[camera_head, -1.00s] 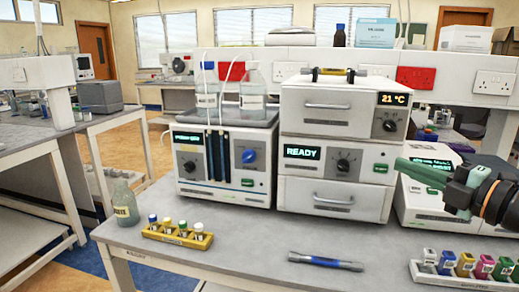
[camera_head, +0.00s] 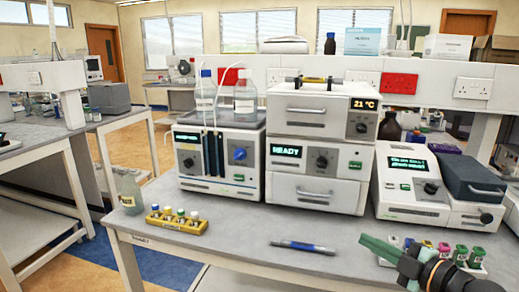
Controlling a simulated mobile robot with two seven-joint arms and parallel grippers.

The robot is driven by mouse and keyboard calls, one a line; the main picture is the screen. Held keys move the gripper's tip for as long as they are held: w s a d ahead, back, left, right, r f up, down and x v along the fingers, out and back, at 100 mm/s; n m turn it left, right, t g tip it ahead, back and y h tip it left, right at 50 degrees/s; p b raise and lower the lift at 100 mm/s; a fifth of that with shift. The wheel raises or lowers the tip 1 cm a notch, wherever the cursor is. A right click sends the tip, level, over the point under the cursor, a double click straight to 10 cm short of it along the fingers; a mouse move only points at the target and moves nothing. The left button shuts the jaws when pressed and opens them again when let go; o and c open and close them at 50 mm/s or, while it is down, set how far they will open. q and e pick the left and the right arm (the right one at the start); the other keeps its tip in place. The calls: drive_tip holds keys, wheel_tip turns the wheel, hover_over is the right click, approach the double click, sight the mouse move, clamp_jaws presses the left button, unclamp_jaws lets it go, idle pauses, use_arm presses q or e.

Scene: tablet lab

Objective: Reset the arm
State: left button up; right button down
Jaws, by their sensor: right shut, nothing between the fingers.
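My right gripper (camera_head: 366,240) comes in from the lower right in the head view. Its green fingers are together with nothing between them and point up and to the left. It is in front of a rack of small coloured-cap vials (camera_head: 478,257) and hides part of it. A blue and grey pen-like tool (camera_head: 302,247) lies on the bench, left of the fingertips and apart from them. My left gripper is not in view.
The grey bench (camera_head: 235,262) carries a pump unit with bottles (camera_head: 219,165), a stacked READY instrument (camera_head: 317,160) and a white instrument (camera_head: 412,190) at the back. A yellow vial rack (camera_head: 177,222) and a glass bottle (camera_head: 130,192) stand at the left.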

drive_tip(key=s+a+f+m+g+h+p, duration=0.2)
drive_tip(key=s+f+m, duration=0.6)
drive_tip(key=s+f, duration=0.5)
drive_tip(key=s+a+f+m+g+h+p, duration=0.2)
drive_tip(key=s+a+f+m+h+p, duration=0.2)
drive_tip(key=s+f+m, duration=0.4)
drive_tip(key=s+f, duration=0.5)
drive_tip(key=f, duration=0.3)
drive_tip(key=shift+a+m+g, duration=0.3)
drive_tip(key=shift+a+m, duration=0.05)
drive_tip(key=shift+m, duration=0.05)
drive_tip(key=shift+f, duration=0.1)
